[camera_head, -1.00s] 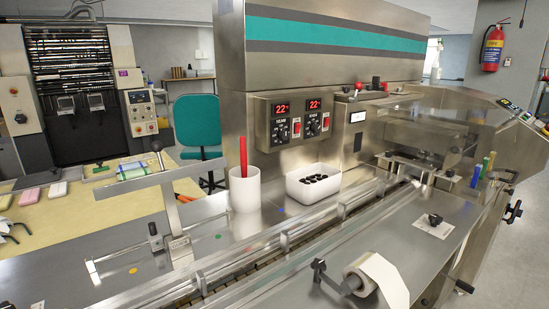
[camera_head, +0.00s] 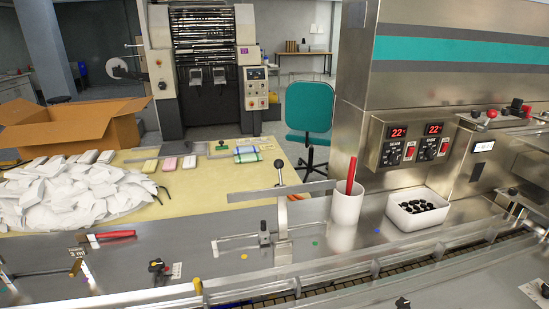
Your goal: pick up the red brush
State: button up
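A red stick-like handle (camera_head: 351,172) stands upright in a white cup (camera_head: 345,205) on the steel machine deck. Its lower end is hidden inside the cup. A second red-handled tool (camera_head: 116,234) lies flat on the deck at the left, with a dark or metallic head at its left end. I cannot tell from this view which of the two is the red brush. My gripper is not in view.
A white tub (camera_head: 415,224) of black pieces stands right of the cup. A metal bar on a post (camera_head: 283,232) stands left of it. White packets (camera_head: 75,195) are heaped by a cardboard box (camera_head: 80,122). A guide rail (camera_head: 400,262) runs along the front.

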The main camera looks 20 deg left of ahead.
aim_at(92, 236)
jog(key=u, duration=1.6)
